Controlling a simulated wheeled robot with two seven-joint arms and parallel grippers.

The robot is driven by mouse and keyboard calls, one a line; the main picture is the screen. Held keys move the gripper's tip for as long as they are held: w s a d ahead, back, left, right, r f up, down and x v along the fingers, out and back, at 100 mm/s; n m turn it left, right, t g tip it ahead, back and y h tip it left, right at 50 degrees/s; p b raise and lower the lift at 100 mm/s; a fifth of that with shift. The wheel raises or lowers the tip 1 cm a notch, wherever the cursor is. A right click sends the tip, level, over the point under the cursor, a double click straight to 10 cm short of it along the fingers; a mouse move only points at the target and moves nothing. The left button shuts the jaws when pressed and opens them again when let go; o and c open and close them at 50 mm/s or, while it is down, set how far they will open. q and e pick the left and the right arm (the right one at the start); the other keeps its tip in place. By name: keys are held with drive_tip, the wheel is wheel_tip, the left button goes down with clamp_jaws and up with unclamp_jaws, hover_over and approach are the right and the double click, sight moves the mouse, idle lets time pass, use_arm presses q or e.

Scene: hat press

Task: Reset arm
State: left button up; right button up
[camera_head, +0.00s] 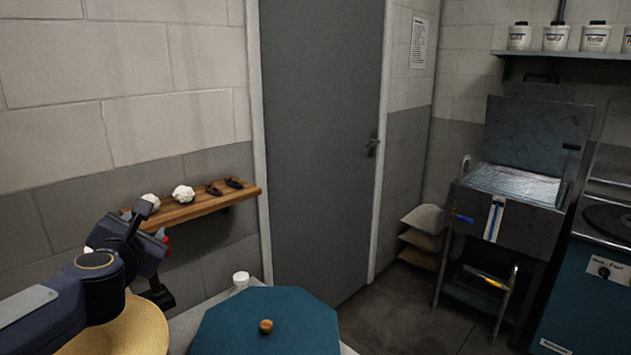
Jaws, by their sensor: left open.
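My left gripper (153,253) is at the lower left, on my arm that comes in from the left. Its two fingers stand apart, one up and one down, and nothing shows between them. A yellow straw hat (136,332) lies below and behind my left arm, which hides much of it. My right gripper is not in this view.
A blue octagonal piece with a brown knob (240,326) and a small white container (241,279) are right of the hat. A wooden wall shelf (208,203) holds small items. A grey door (320,130), stacked sacks (421,238) and a metal machine (512,218) stand beyond.

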use_arm(q)
drive_tip(key=s+d+f+m+g+h+p, duration=0.2)
drive_tip(key=s+d+m+h, duration=0.2)
drive_tip(key=s+d+m, duration=0.45)
drive_tip(key=s+d+f+m+g+h+p, duration=0.1)
drive_tip(key=s+d+f+m+h, duration=0.15)
drive_tip(key=s+m+h, duration=0.6)
drive_tip(key=s+d+f+m+g+y+p, duration=0.1)
drive_tip(key=s+f+m+g+y, duration=0.3)
drive_tip(key=s+f+m+g, duration=0.3)
drive_tip(key=s+f+m, duration=0.4)
drive_tip(key=s+m, duration=0.1)
drive_tip(key=s, duration=0.1)
drive_tip(key=shift+d+f+m+p, duration=0.25)
drive_tip(key=shift+d+m+p, duration=0.05)
drive_tip(key=shift+p, duration=0.1)
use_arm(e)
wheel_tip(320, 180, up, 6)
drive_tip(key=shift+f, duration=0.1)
use_arm(q)
drive_tip(key=shift+y, duration=0.25)
